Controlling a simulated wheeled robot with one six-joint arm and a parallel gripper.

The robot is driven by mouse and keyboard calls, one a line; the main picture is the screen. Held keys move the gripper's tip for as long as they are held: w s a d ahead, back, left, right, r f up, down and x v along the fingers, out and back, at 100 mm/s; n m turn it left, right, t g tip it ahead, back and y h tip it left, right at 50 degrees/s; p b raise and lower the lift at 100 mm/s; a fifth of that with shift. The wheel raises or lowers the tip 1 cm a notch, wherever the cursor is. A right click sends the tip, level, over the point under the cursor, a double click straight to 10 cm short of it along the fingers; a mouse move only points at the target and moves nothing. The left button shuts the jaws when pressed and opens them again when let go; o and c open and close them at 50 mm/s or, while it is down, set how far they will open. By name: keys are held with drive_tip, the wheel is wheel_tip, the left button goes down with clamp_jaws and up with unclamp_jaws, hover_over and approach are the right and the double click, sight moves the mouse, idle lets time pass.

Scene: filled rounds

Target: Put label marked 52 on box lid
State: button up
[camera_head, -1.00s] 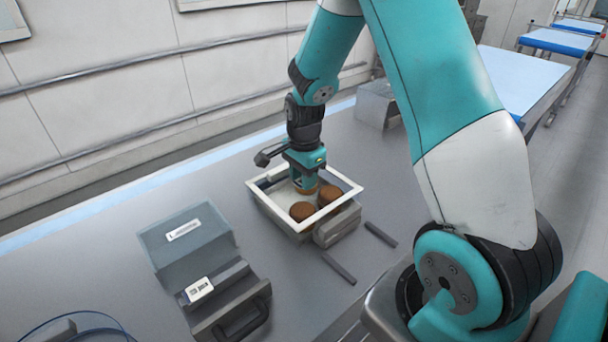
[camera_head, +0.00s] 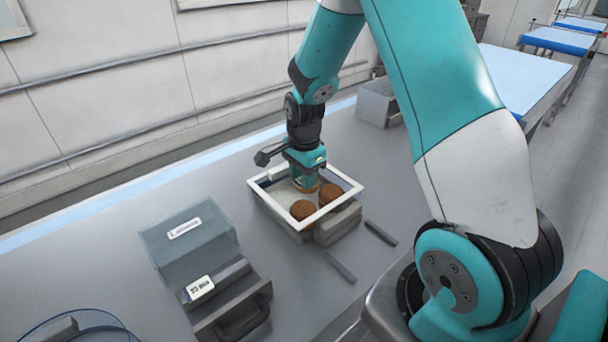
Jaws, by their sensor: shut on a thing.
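My gripper (camera_head: 305,186) points down inside the open white-rimmed box (camera_head: 262,204). It is shut on a brown round thing (camera_head: 306,189), mostly hidden by the fingers and low in the box. Two brown rounds lie in the box beside it, one near the front (camera_head: 303,210) and one to the right (camera_head: 330,192). A white label (camera_head: 200,287) with dark print sits on the grey device at lower left; its marking is too small to read surely. Behind it a blue-grey box (camera_head: 180,255) bears a white strip with writing. I cannot make out a separate box lid.
Two dark bars lie on the table, one in front of the box (camera_head: 340,267) and one to its right (camera_head: 381,233). A grey block (camera_head: 338,224) stands against the box's front. A clear round dish (camera_head: 80,325) is at bottom left. The table between the device and the box is clear.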

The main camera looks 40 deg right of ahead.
drive_tip(key=shift+f, duration=0.25)
drive_tip(key=o, duration=1.2)
drive_tip(key=shift+r, duration=0.1)
drive_tip(key=shift+r+p, duration=2.75)
drive_tip(key=shift+r, duration=0.75)
drive_tip(key=shift+c, duration=0.3)
